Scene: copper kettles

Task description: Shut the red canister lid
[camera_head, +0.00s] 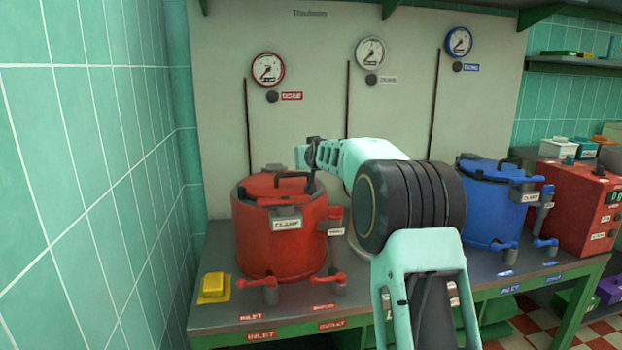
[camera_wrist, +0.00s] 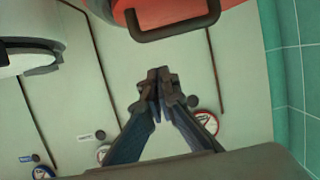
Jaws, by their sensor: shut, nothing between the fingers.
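The red canister (camera_head: 280,240) stands on the bench at the left, with a grey CLAMP label on its front. Its red lid (camera_head: 268,186) lies across the top, with a dark loop handle. I cannot tell whether the lid is fully seated. The lid's handle (camera_wrist: 178,33) also shows at the top of the wrist view. My gripper (camera_head: 308,155) is above the canister's right rear side, close to the handle but apart from it. In the wrist view its fingertips (camera_wrist: 160,86) are together and empty, with the back panel behind them.
A blue canister (camera_head: 490,200) and a red box (camera_head: 578,208) stand to the right. A pale canister (camera_wrist: 28,50) shows in the wrist view; my arm hides it in the head view. The tiled wall (camera_head: 95,160) is close on the left.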

